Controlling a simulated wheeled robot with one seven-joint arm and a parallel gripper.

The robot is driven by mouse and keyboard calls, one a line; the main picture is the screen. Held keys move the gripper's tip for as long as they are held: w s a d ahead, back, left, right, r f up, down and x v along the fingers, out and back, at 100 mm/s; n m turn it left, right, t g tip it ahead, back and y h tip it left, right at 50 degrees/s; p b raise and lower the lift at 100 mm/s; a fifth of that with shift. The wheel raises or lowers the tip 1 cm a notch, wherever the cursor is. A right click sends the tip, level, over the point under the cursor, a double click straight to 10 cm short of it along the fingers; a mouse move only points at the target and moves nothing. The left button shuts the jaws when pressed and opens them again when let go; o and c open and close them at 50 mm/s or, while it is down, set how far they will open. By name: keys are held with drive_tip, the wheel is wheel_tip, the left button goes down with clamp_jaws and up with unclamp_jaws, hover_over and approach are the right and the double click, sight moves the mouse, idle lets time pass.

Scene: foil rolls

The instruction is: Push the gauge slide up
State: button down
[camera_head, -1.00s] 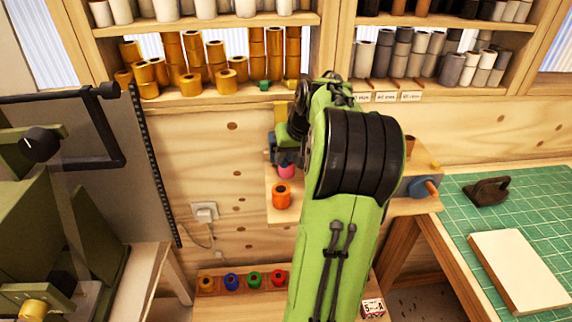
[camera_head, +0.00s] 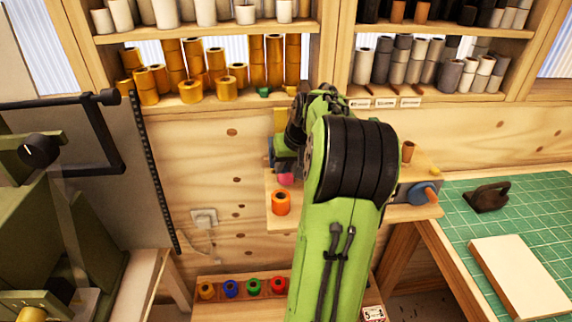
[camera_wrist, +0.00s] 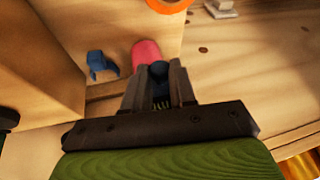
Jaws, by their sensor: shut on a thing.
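My gripper (camera_wrist: 160,88) is seen from behind in the wrist view, its two fingers close together around a small dark blue piece (camera_wrist: 159,70). I cannot tell from its shape whether this is the gauge slide. A pink roll (camera_wrist: 146,52) stands just beyond the fingertips, and a blue clip-like part (camera_wrist: 100,65) is to the left. In the head view my arm hides most of the gripper and the gauge. A blue part (camera_head: 270,152) and the pink roll (camera_head: 286,179) show beside my wrist, with a yellow upright piece (camera_head: 280,118) above.
An orange roll (camera_head: 281,203) stands on the small wall shelf (camera_head: 290,222). At that shelf's right end are a brown roll (camera_head: 408,151) and a blue knob-like part (camera_head: 423,192). Gold rolls (camera_head: 227,88) fill the shelf above. A green mat (camera_head: 540,225) is at right.

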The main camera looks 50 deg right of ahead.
wheel_tip(320, 180, up, 8)
drive_tip(key=p, duration=0.6)
drive_tip(key=shift+w+d+f, duration=0.1)
drive_tip(key=shift+w, duration=0.05)
drive_tip(key=c, duration=1.2)
unclamp_jaws()
drive_tip(key=p+v, duration=0.5)
drive_tip(key=v, duration=1.1)
drive_tip(key=shift+a, duration=0.2)
